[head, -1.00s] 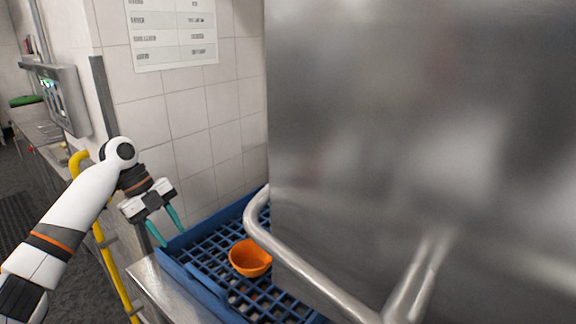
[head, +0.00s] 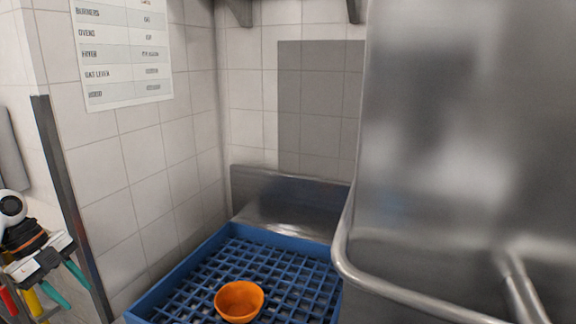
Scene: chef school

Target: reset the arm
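My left gripper (head: 66,285) is at the lower left edge of the head view. Its two teal fingers are spread apart with nothing between them. It is left of the blue rack and apart from it. My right gripper is not in view.
An orange bowl (head: 239,301) sits in a blue grid rack (head: 158,291) on a metal counter. A large steel housing with a bar handle (head: 400,290) fills the right. A tiled wall (head: 160,160) with a paper chart (head: 122,52) stands behind. A dark vertical strip (head: 68,200) is close to my gripper.

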